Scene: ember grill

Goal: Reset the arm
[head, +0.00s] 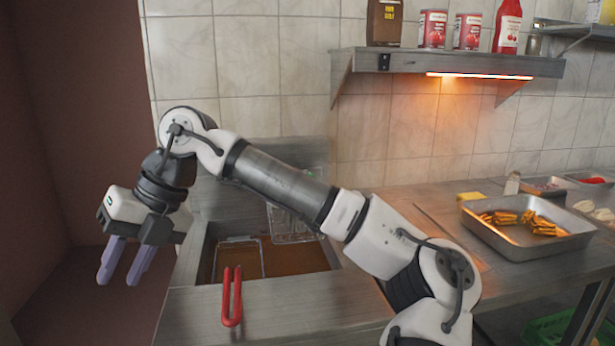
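My gripper (121,278) hangs at the left of the head view, fingers pointing down. Its two pale purple fingers are apart, with nothing visible between them. It is left of the fryer (253,315) and above the dark floor area there. My arm reaches from the lower right across the middle of the view, bent at the elbow, and hides part of the fryer and counter.
The fryer holds brown oil and wire baskets (238,262); a red handle (232,297) sticks out front. A metal tray (530,240) with fries stands on the right counter. A shelf (450,62) with cans and bottles hangs above. A reddish wall (75,120) is at left.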

